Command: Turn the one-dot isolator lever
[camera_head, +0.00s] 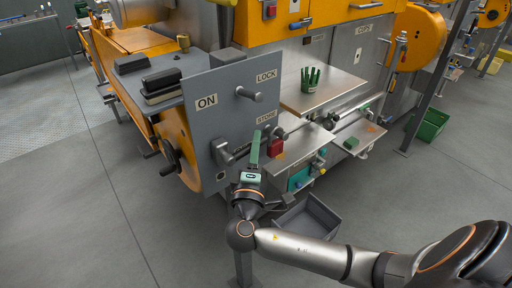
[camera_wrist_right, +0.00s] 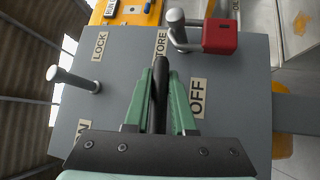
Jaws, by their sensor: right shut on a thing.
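The grey isolator panel (camera_head: 228,105) carries the labels ON, LOCK and STORE in the head view; the wrist view (camera_wrist_right: 225,110) also shows OFF. My right gripper (camera_head: 256,136) reaches up to the panel's lower front from below. In the right wrist view its green fingers (camera_wrist_right: 166,82) are shut on a dark bar, the isolator lever (camera_wrist_right: 160,95), which runs between them toward the panel. No dot mark on it can be made out. In the head view the hand partly hides the lever. My left gripper is not in view.
A bare peg (camera_head: 249,94) sticks out under LOCK. A red block (camera_wrist_right: 220,37) is by the STORE peg (camera_wrist_right: 178,28), close to my right fingers. A black handwheel (camera_head: 170,157) is left of the panel. A grey bin (camera_head: 308,222) stands on the floor to the right.

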